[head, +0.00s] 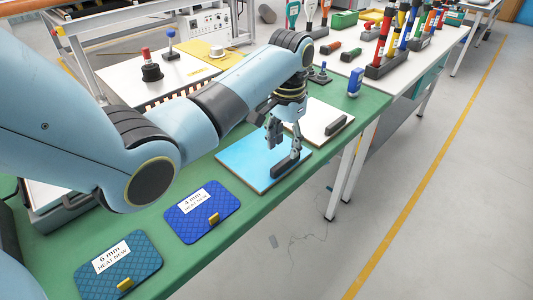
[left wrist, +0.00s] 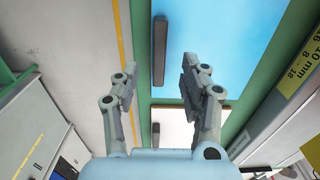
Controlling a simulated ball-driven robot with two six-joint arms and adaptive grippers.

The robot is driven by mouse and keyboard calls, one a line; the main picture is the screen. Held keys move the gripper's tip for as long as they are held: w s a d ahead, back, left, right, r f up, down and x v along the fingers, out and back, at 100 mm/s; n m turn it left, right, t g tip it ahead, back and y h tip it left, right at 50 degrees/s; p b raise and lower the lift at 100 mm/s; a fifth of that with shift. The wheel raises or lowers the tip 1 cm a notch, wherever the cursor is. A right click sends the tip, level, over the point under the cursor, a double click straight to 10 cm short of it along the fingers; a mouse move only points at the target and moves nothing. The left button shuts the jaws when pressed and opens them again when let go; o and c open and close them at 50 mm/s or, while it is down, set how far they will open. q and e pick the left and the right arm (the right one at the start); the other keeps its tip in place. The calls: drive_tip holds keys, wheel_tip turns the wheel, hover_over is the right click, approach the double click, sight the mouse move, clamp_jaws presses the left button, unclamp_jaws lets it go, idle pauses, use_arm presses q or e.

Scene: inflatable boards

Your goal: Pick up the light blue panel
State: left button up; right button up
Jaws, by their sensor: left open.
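The light blue panel (head: 240,161) lies flat on the green bench top, with a dark bar handle (head: 287,166) along its right side. In the left wrist view the panel (left wrist: 230,40) and its handle (left wrist: 159,50) also show. My left gripper (head: 284,142) is open and empty, pointing down over the handle side of the panel. In the left wrist view its two fingers (left wrist: 158,80) appear on either side of the handle's line, near one end of it. Whether they touch anything is unclear. My right gripper is not in view.
A white panel (head: 312,113) with a dark handle lies just behind the light blue one. Two dark blue labelled panels (head: 183,226) (head: 145,246) with yellow tabs lie nearer on the green bench (head: 215,252). A small blue-topped object (head: 355,82) stands near the bench's right edge.

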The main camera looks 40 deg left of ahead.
sight(286, 160)
use_arm(q)
drive_tip(key=shift+w+f, duration=0.2)
drive_tip(key=shift+f, duration=0.6)
drive_tip(key=f, duration=0.3)
drive_tip(key=shift+w+f, duration=0.2)
drive_tip(key=shift+f, duration=0.6)
drive_tip(key=c, duration=0.5)
clamp_jaws()
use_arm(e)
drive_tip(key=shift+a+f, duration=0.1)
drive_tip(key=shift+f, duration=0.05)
